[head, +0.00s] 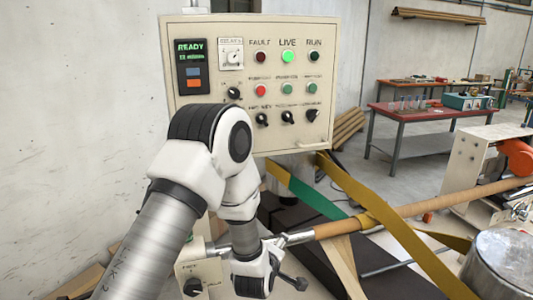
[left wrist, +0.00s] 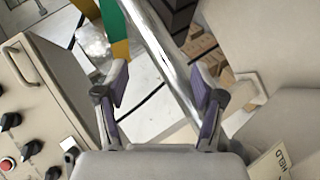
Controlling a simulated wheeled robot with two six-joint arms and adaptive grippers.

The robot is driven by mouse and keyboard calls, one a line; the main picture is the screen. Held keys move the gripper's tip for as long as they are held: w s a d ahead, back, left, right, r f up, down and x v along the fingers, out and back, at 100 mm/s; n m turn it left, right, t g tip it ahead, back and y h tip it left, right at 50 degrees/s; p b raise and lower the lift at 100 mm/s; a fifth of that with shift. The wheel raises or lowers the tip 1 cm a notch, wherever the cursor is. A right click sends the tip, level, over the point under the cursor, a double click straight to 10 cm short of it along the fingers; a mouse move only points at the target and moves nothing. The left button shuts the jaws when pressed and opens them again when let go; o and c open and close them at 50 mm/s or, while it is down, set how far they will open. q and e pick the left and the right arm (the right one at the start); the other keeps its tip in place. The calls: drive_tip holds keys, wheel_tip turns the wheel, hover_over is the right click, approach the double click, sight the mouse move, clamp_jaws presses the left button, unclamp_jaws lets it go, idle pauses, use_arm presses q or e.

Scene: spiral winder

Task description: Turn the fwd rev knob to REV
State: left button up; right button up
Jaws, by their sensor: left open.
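The grey control panel (head: 320,50) hangs in front of the wall. Its bottom row holds a left black knob (head: 261,119), a middle black knob (head: 287,116) and a right black knob (head: 311,115). Their labels are too blurred to tell which is fwd rev. Another black knob (head: 193,287) is on a small box at the lower left, its label also unreadable. My left gripper (head: 297,262) is below the panel, apart from its knobs. In the left wrist view the gripper (left wrist: 160,98) is open and empty, with panel knobs (left wrist: 30,150) at the left edge.
A metal shaft (left wrist: 165,55) passes beyond the fingers. A brown tube (head: 345,227) and yellow strap (head: 375,205) run to the right of my gripper. A metal drum (head: 500,262) stands at the lower right. A red table (head: 430,113) is farther back.

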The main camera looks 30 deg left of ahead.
use_arm(q)
drive_tip(key=w+a+r+n+t+y, duration=0.1)
drive_tip(key=w+a+r+n+t, duration=0.15)
drive_tip(key=r, duration=0.35)
drive_tip(key=w+a+r+n+t+y, duration=0.1)
drive_tip(key=w+r+n, duration=0.15)
drive_tip(key=r, duration=0.35)
drive_tip(key=n+t+y, duration=0.2)
drive_tip(key=n+y, duration=0.3)
drive_tip(key=n, duration=0.4)
approach(264, 122)
drive_tip(key=a, duration=0.1)
drive_tip(key=p+x, duration=0.1)
drive_tip(key=x, duration=0.2)
drive_tip(key=p+x, duration=0.2)
drive_tip(key=x, duration=0.1)
drive_tip(key=p+x, duration=0.1)
drive_tip(key=x, duration=0.1)
drive_tip(key=shift+w+r+p, duration=0.35)
drive_tip(key=shift+w+p, duration=0.05)
drive_tip(key=shift+w, duration=0.05)
drive_tip(key=shift+w+d+f, duration=0.1)
drive_tip(key=c, duration=1.1)
